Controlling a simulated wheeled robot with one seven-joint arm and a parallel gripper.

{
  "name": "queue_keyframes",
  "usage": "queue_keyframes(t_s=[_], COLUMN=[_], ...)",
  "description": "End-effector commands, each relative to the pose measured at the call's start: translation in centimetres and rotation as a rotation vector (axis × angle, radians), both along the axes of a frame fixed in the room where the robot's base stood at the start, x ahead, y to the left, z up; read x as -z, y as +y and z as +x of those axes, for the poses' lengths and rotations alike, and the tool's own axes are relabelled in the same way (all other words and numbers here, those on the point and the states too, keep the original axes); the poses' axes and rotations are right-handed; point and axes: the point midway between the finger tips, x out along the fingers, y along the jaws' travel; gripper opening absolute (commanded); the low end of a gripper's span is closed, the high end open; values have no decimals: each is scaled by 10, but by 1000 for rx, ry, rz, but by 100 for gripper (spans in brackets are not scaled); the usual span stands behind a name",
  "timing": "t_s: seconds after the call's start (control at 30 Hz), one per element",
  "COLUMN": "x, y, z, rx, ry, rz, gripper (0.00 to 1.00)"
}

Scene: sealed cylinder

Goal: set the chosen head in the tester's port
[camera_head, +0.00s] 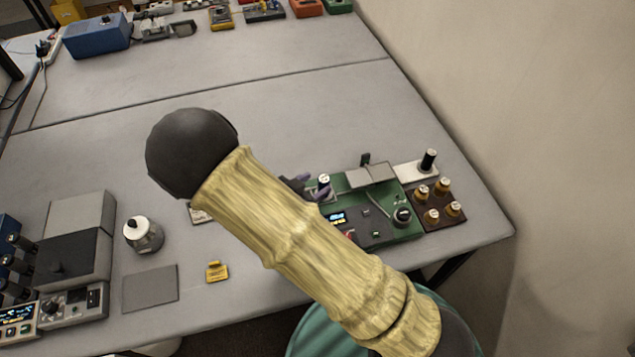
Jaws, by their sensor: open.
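The tester appears to be a green device (352,186) with a small lit display (336,218) near the table's right edge. My arm crosses in front of its left side. A dark cylinder with a pale top (323,182) stands at its back left; I cannot tell whether it sits in a port. My gripper (304,187), dark with purple parts, is just left of this cylinder, mostly hidden behind my arm, and open. A black cylinder (428,160) stands on a white plate (408,170).
A silver canister (143,235), a grey mat (150,289) and a small yellow block (217,271) lie left of my arm. Grey equipment (78,243) fills the left side. A blue box (97,35) stands at the back. The middle table is clear; a wall (520,90) bounds the right.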

Motion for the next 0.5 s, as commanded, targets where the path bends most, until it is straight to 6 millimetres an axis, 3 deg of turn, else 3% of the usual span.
queue_keyframes(t_s=[0.3, 0.5], x=[-23, -34], y=[39, 55], z=[-45, -64], rx=[-3, 0], ry=[1, 0], rz=[4, 3], gripper=[50, 50])
